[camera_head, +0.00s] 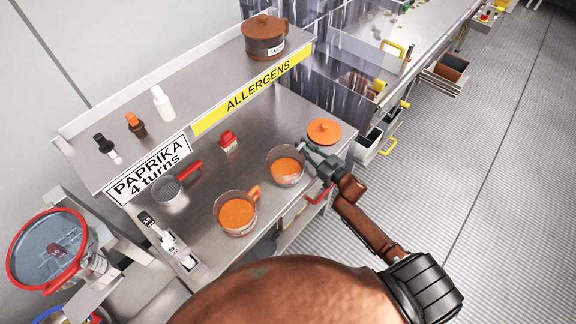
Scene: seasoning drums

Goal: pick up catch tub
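No vessel bears a readable catch tub label. A clear round tub (286,179) with orange powder stands on the steel worktop, just left of my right gripper. A second clear tub (236,229) with orange powder and an orange handle stands nearer, to its lower left. My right gripper (308,152) is at the first tub's upper right rim, with its fingers pointing up-left. Whether it touches or grips the rim is too small to tell. An orange round lid (324,130) lies just beyond the gripper. My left gripper is not in view.
A raised shelf (205,90) holds a brown lidded pot (264,38) and small bottles. A red-handled sieve (167,190) and a small red-topped box (229,141) are on the worktop. A red-rimmed bin (48,250) stands left. Yellow-handled bins (371,146) are to the right.

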